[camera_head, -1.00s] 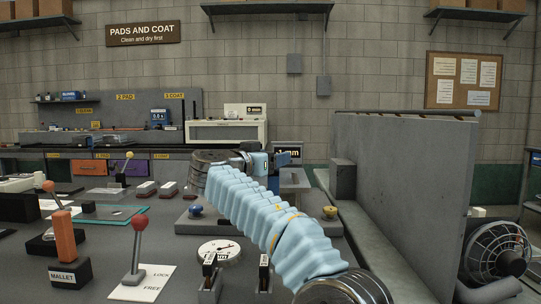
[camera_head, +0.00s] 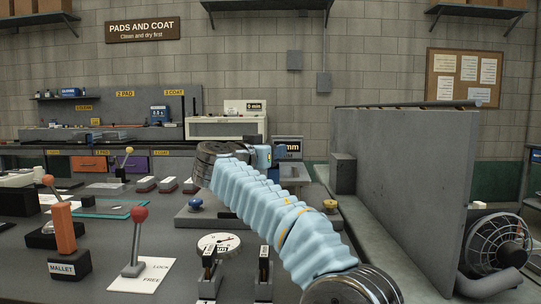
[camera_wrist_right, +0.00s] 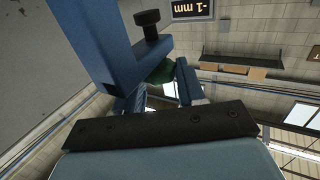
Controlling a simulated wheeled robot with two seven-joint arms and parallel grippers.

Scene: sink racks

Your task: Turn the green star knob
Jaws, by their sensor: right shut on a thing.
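The green knob (camera_wrist_right: 160,71) shows in the right wrist view as a small dark green piece under a blue frame (camera_wrist_right: 118,50). Its star shape cannot be made out. My right gripper (camera_wrist_right: 162,86) has its two blue fingers on either side of the knob and is shut on it. In the head view my right arm, in a light blue sleeve, reaches in from the lower right and hides the knob and most of the gripper. My left gripper is in neither view.
A tall grey panel (camera_head: 405,190) stands right of my arm. A red-knobbed lever (camera_head: 137,243), an orange mallet handle (camera_head: 62,228) and a round dial (camera_head: 218,245) stand left of it.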

